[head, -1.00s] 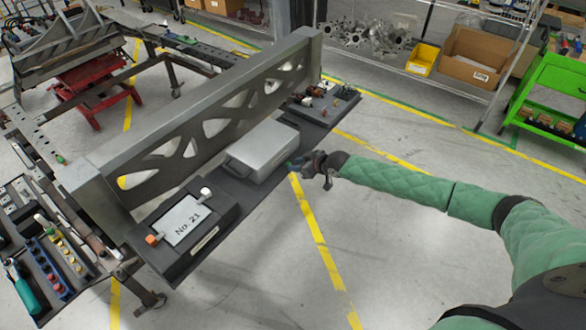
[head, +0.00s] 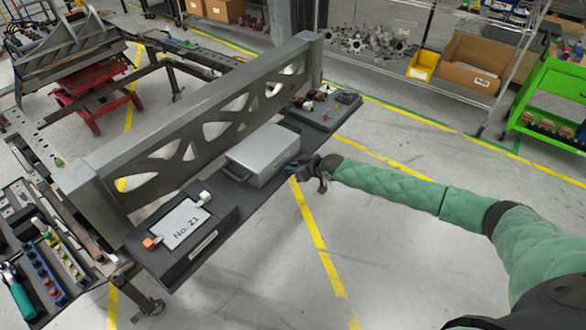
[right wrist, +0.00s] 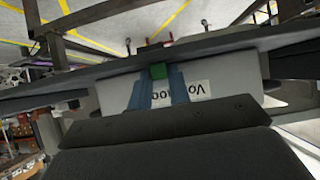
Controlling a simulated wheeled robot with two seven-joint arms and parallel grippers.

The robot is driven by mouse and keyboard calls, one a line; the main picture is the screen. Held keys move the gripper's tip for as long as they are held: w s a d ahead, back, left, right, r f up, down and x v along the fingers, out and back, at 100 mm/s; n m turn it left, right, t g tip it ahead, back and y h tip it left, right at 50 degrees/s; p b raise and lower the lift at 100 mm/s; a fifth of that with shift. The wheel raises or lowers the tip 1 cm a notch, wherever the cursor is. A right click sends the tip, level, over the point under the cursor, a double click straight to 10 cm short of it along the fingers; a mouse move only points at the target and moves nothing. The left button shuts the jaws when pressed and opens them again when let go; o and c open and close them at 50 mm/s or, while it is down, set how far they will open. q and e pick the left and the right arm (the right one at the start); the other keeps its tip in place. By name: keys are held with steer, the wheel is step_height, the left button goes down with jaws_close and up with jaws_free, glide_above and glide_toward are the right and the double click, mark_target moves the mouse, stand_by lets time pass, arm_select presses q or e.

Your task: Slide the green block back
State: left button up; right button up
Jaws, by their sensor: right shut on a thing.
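The green block (right wrist: 158,71) is small and shows in the right wrist view between the blue fingertips of my right gripper (right wrist: 159,76), which is shut on it. Behind the fingers is the pale face of the grey box (right wrist: 112,92), with a white label partly covered by a finger. In the head view my right gripper (head: 297,168) is at the near right side of the grey box (head: 262,148). The green block cannot be made out clearly there. My left gripper is not in view.
The box sits on a dark shelf (head: 222,208) along a long grey beam (head: 180,150). A "No. 21" fixture (head: 184,226) is to its left and a tray of small parts (head: 325,108) to its right. The floor in front is clear.

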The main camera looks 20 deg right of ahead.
steer(key=shift+s+d, duration=0.45)
steer(key=shift+s, duration=0.15)
stand_by(0.4)
steer(key=o, duration=0.8)
steer(key=shift+o, duration=0.2)
steer(key=p+v, duration=0.2)
steer(key=r+p+v, duration=0.1)
steer(key=p+v, duration=0.1)
steer(key=v, duration=0.1)
steer(key=shift+r, duration=0.15)
stand_by(0.3)
